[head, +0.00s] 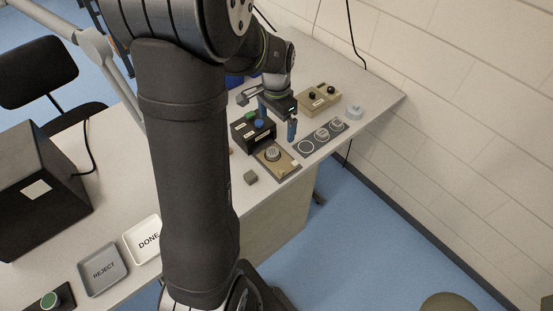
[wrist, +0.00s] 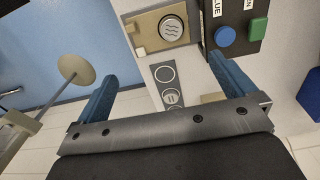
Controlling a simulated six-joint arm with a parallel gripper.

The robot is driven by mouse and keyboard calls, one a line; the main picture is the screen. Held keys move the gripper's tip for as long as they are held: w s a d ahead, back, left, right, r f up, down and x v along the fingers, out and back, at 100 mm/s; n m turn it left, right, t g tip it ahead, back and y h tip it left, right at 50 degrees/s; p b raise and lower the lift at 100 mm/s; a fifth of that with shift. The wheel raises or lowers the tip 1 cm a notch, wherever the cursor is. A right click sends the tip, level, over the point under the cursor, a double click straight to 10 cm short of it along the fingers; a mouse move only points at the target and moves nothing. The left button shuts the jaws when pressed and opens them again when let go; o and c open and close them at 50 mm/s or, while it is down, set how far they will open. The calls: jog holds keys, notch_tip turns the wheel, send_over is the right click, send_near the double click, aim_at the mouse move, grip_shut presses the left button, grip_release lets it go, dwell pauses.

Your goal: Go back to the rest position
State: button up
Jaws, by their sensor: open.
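My gripper (head: 277,119) hangs above the bench, its two blue fingers spread wide. In the wrist view the fingers (wrist: 160,75) are apart with nothing held between them. A tan press (head: 283,169) bears a round grey disc (head: 272,154); in the wrist view this disc (wrist: 171,29) shows wavy lines. A black button box (head: 240,133) beside the press has a blue button (wrist: 225,36) and a green button (wrist: 258,30). A dark strip (head: 306,155) with ring marks lies on the other side of the press; discs appear to sit on some of its places.
A beige box (head: 318,98) with two black knobs and a pale round piece (head: 354,113) stand behind. REJECT (head: 103,282) and DONE (head: 133,233) trays are at left, beside a large black box (head: 40,190). A wall bounds the right.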

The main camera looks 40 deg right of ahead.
jog(key=shift+r, duration=1.05)
